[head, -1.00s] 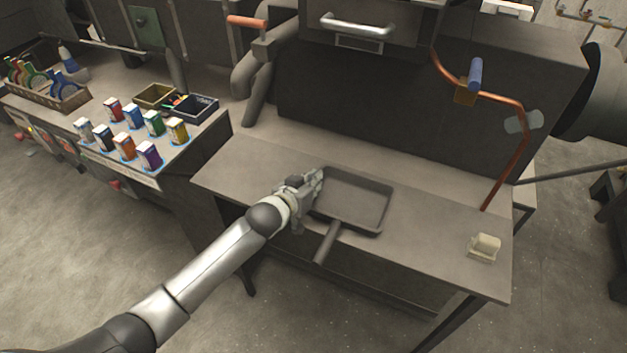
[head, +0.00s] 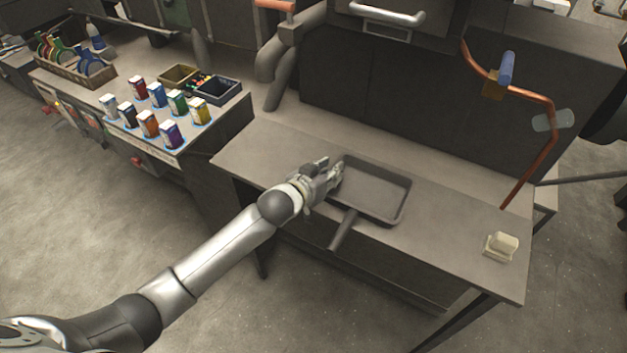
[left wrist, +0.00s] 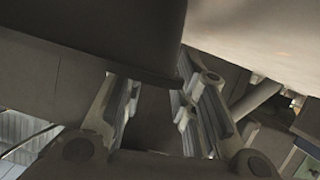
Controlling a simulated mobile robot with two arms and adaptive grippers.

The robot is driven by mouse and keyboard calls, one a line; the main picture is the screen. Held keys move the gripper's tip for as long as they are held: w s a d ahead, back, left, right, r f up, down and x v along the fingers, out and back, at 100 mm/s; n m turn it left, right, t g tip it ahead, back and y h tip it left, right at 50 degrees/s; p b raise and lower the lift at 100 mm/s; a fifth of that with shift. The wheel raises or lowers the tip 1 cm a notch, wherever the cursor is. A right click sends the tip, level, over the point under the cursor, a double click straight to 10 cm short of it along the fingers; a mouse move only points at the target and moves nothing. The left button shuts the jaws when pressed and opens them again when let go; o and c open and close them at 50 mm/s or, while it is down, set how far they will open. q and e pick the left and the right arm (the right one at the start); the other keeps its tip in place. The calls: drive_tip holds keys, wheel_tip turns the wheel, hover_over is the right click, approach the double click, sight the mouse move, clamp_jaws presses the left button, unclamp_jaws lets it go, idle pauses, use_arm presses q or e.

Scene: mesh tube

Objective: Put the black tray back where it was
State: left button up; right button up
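The black tray (head: 375,191), shallow and rectangular with a handle (head: 343,230) toward the front, lies on the grey bench (head: 270,157). My left gripper (head: 332,168) is at the tray's left rim. Its two fingers look spread apart in the head view. In the left wrist view the fingers (left wrist: 155,105) also stand apart, with a dark edge (left wrist: 140,72), likely the tray's, close to them. Whether a finger touches the rim cannot be told. My right gripper is not in view.
A pale block (head: 502,245) sits at the bench's right end. A bent copper pipe (head: 530,165) rises behind it. A dark cabinet (head: 390,105) stands behind the bench. Several coloured boxes (head: 150,124) stand on the left table. The bench around the tray is mostly clear.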

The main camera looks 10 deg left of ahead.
use_arm(q)
drive_tip(key=v, duration=1)
drive_tip(key=shift+s+a, duration=0.1)
